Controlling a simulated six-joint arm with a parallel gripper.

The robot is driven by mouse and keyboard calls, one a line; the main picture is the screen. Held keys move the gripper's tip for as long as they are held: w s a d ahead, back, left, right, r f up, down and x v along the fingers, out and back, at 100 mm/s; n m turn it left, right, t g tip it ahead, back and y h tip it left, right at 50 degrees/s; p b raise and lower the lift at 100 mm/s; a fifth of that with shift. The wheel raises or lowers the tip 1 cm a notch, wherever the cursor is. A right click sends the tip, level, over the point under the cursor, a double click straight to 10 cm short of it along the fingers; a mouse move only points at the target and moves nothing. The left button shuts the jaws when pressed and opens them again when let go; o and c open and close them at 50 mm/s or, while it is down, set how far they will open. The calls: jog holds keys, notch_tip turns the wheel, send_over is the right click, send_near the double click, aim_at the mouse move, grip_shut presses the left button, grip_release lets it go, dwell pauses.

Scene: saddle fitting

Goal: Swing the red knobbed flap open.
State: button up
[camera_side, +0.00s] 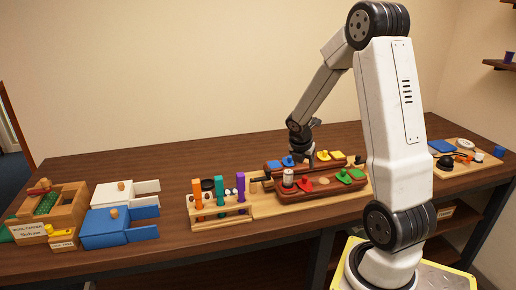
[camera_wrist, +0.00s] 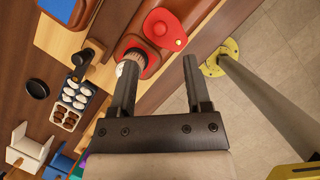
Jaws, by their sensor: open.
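The red flap (camera_wrist: 166,24) is a teardrop-shaped plate with a round red knob, lying on the brown wooden body (camera_wrist: 122,22) in the wrist view. It also shows as a small red patch in the side view (camera_side: 304,184). A red-rimmed ring (camera_wrist: 149,68) lies beside the flap, with a brown ribbed, pale-tipped cylinder (camera_wrist: 132,60) at it. The flap appears off to one side of this ring. My gripper (camera_wrist: 160,60) is open, its two fingers apart and nothing seen held between them. In the side view my gripper (camera_side: 309,158) is above the wooden body.
Blue, yellow and green flaps are on the same body; a green flap (camera_side: 345,177) sits right of the red one. A rack with coloured handles (camera_side: 219,205) stands left. Blue (camera_side: 118,228) and white boxes stand further left. A tool board (camera_side: 465,158) is at right.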

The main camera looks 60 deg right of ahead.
aim_at(305, 177)
jog(key=shift+f, duration=0.1)
jog(key=shift+x, duration=3.8)
grip_shut()
